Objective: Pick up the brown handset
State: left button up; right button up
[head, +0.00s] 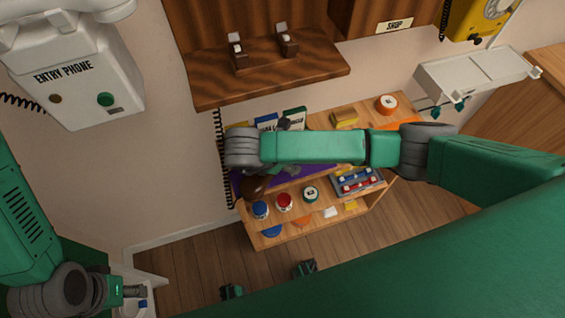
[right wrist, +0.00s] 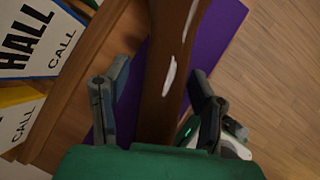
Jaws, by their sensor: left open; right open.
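The brown handset (right wrist: 170,75) runs lengthwise between the two open fingers of my right gripper (right wrist: 157,95) in the right wrist view, above a purple mat (right wrist: 222,25). A gap shows on both sides, wider on the left, and its lower end is hidden by my green gripper body. In the head view, a brown part of it (head: 253,187) shows below my right wrist on the shelf's left side, and my right fingers are mostly hidden. My left gripper (head: 133,291) is open and empty at the lower left, far from the handset.
The wooden shelf (head: 262,241) holds red, blue and white round items and a tray (head: 358,182). HALL CALL (right wrist: 30,40) and yellow CALL cards stand left in the wrist view. An entry phone (head: 75,75) and a brown wall ledge (head: 270,75) are above.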

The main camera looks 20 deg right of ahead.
jog(key=shift+d+f, duration=0.1)
grip_shut()
